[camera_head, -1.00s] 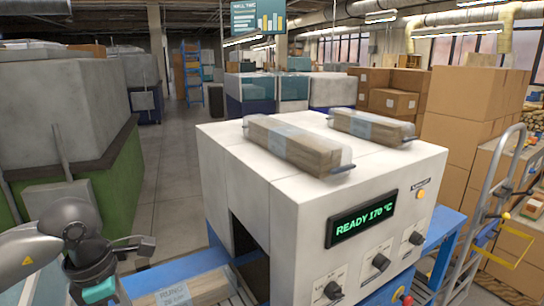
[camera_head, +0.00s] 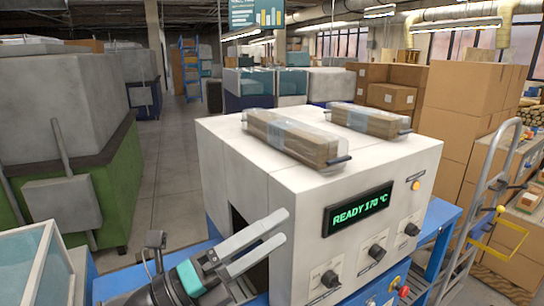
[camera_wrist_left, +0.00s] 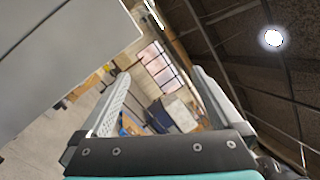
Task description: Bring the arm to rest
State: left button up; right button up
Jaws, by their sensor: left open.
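My left gripper (camera_head: 262,246) is in the lower middle of the head view, in front of the white machine's (camera_head: 215,165) left side and dark opening. Its two fingers are apart with nothing between them. In the left wrist view the open fingers (camera_wrist_left: 160,95) also show empty, with the far hall and ceiling beyond them. My right gripper is not in view.
The machine's display (camera_head: 360,208) reads READY 170 °C. Two wrapped wood packs (camera_head: 295,138) (camera_head: 368,121) lie on its top. A hand truck (camera_head: 485,200) and cardboard boxes (camera_head: 470,120) stand at the right. A green-based machine (camera_head: 115,195) stands left, beside a clear aisle.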

pick_arm(q)
jog(key=w+a+f+n+t+y, duration=0.2)
jog(key=a+n+t+y, duration=0.35)
jog(key=n, duration=0.45)
jog(key=w+a+f+n+t+y, duration=0.25)
jog(key=a+n+t+y, duration=0.2)
jog(key=n+y, duration=0.35)
jog(key=s+a+f+n+g+y, duration=0.3)
jog(key=a+f+n+g+y, duration=0.25)
jog(key=f+n, duration=0.45)
jog(key=s+f+n+g, duration=0.6)
jog(key=s+f+g, duration=0.6)
jog(key=s+f, duration=0.65)
jog(key=s+f+g+b, duration=0.1)
jog(key=s+f, duration=0.1)
jog(key=f, duration=1)
jog(key=s+f+b, duration=0.1)
jog(key=s+f, duration=0.1)
jog(key=f, duration=0.9)
jog(key=s+a+f+m+g+b, duration=0.1)
jog(key=s+a+f+b, duration=0.1)
jog(key=s+f, duration=1.2)
jog(key=shift+s+a+f, duration=0.3)
jog(key=shift+a+f, duration=0.1)
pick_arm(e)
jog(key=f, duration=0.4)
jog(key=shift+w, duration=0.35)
